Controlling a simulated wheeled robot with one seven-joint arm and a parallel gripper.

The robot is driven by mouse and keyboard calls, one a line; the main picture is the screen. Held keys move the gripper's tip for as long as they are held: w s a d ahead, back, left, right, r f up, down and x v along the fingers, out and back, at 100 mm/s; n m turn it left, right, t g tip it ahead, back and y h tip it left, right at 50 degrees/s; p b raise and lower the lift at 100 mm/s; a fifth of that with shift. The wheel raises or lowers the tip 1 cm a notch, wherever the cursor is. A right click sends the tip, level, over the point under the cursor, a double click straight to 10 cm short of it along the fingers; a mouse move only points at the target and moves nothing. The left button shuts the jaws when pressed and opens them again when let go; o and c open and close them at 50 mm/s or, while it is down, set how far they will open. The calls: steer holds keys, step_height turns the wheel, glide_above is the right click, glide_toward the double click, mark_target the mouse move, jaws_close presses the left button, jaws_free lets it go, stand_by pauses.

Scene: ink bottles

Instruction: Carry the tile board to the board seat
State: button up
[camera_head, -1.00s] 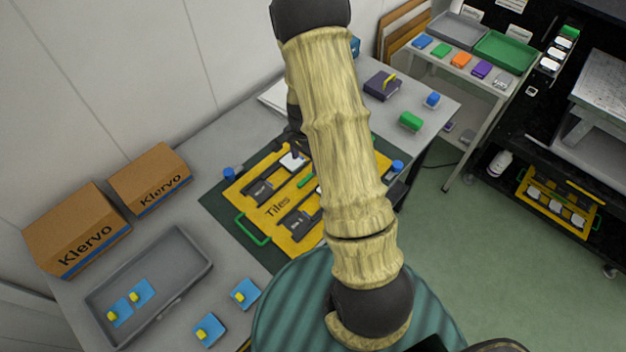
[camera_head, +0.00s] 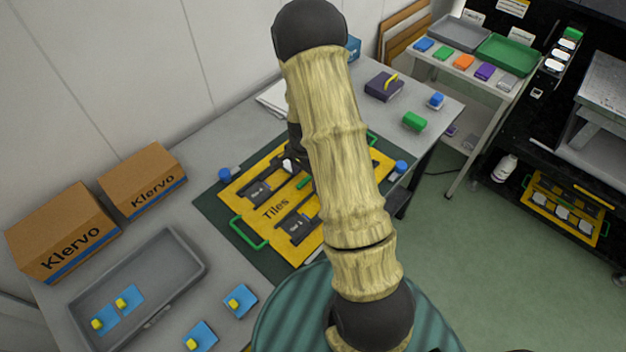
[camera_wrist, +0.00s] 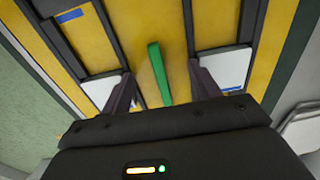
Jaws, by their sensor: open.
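The tile board (camera_head: 272,228) is yellow, marked "Tiles", with dark slotted strips and green end handles. It lies flat on a dark green mat (camera_head: 213,207) on the grey table. My arm covers its middle and right part in the head view. In the wrist view the board (camera_wrist: 95,45) fills the picture, with a green bar (camera_wrist: 160,72) upright in its middle and white tiles on both sides. My gripper (camera_wrist: 162,78) is open, its fingers on either side of the green bar and apart from it. I cannot tell which thing is the board seat.
Blue-topped items (camera_head: 400,167) stand beside the board. A grey tray (camera_head: 185,262) and cardboard boxes (camera_head: 60,232) are at left. A green block (camera_head: 414,121) and dark box (camera_head: 384,86) lie beyond. Another yellow board (camera_head: 565,208) sits on the black cart's low shelf. The floor between is clear.

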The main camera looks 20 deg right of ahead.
mark_target(306, 179)
steer(key=shift+s+f, duration=0.25)
steer(key=shift+s, duration=0.1)
steer(key=c, duration=1.2)
steer(key=shift+w+a+r, duration=0.2)
steer(key=shift+w+r, duration=0.05)
steer(key=shift+w, duration=0.2)
jaws_close()
steer(key=shift+d+r+p, duration=0.15)
steer(key=shift+r+p, duration=0.75)
steer(key=shift+p, duration=0.1)
steer(key=shift+s+r+p, duration=0.1)
steer(key=shift+r+p, duration=1.4)
steer(key=shift+r, duration=0.45)
